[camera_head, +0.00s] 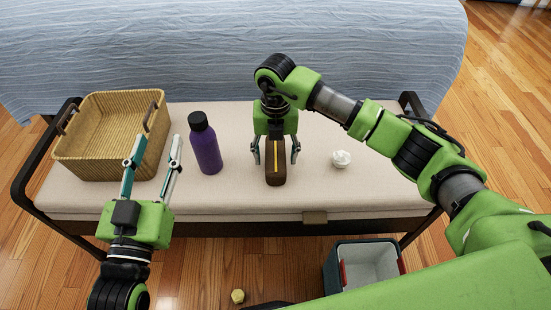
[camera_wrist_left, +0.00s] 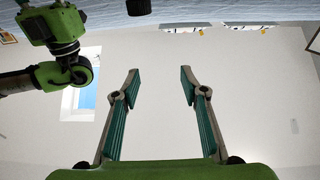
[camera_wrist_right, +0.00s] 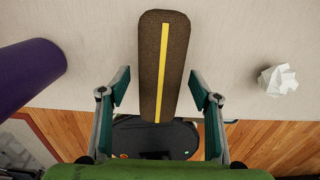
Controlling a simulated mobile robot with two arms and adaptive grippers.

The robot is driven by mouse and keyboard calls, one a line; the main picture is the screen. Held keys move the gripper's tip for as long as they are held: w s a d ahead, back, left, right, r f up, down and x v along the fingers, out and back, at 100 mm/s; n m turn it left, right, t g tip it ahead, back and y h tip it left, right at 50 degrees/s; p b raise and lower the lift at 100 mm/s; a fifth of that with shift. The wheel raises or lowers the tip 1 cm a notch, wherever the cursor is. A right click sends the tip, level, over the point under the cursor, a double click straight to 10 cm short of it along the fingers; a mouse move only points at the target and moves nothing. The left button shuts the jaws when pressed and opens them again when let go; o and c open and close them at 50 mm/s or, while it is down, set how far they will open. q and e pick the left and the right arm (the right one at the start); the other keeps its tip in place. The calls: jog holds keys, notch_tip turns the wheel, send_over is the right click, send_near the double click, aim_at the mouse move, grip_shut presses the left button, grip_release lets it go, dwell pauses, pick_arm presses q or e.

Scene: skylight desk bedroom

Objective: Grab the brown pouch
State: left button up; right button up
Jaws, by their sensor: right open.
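The brown pouch (camera_head: 276,173), long with a yellow stripe down its middle, lies on the cream bench between the purple bottle and the crumpled white paper. It also shows in the right wrist view (camera_wrist_right: 150,62). My right gripper (camera_head: 275,158) is open, pointing down over the pouch, with one finger on each side. In the right wrist view a gap shows between each finger and the pouch. My left gripper (camera_head: 155,142) is open and empty at the left, in front of the wicker basket. The left wrist view shows its spread fingers (camera_wrist_left: 160,85) with nothing between them.
A wicker basket (camera_head: 72,160) stands at the bench's left end. A purple bottle (camera_head: 207,152) stands left of the pouch. Crumpled white paper (camera_head: 341,159) lies to its right. An open bin (camera_head: 336,258) and a small yellowish object (camera_head: 238,296) are on the floor.

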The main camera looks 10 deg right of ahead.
jog(key=c, duration=1.3)
jog(key=shift+r, duration=0.15)
